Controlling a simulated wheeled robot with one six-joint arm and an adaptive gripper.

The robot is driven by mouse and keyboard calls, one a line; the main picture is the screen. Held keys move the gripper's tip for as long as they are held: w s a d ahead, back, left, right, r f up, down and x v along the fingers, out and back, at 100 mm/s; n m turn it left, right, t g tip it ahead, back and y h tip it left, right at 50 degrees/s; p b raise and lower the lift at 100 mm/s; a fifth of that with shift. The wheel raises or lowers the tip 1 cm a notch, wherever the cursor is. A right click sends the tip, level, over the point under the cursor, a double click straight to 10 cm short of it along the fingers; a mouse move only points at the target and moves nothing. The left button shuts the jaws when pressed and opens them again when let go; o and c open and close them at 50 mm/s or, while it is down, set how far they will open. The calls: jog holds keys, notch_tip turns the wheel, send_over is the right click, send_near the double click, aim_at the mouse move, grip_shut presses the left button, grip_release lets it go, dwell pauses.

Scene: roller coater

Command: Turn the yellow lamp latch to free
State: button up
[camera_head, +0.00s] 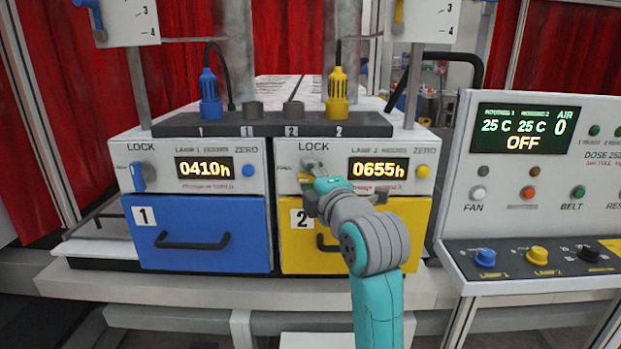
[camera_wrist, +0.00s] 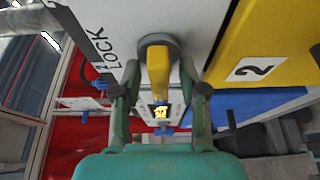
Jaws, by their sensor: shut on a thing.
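The yellow lamp latch (camera_wrist: 158,72) sits on a round grey base on the white panel beside the word LOCK. In the wrist view my gripper (camera_wrist: 160,82) has one finger on each side of the latch and is shut on it. In the head view my gripper (camera_head: 313,172) reaches the lamp 2 panel just under LOCK and hides most of the latch; a small yellow part shows at its left. The yellow drawer (camera_head: 405,235), marked 2, is below and appears closed. The exact latch angle is hard to tell in the head view.
The blue latch (camera_head: 138,177) and closed blue drawer (camera_head: 205,255) are at the left. A display (camera_head: 378,169) and yellow button (camera_head: 422,171) are right of my gripper. The control console (camera_head: 540,190) stands at the right. Both drawer handles stick out.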

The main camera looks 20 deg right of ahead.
dwell(0.5)
jog(key=o, duration=0.8)
jog(key=shift+c, duration=0.2)
jog(key=s+d, duration=0.1)
jog(key=s, duration=1.1)
jog(key=shift+f, duration=0.1)
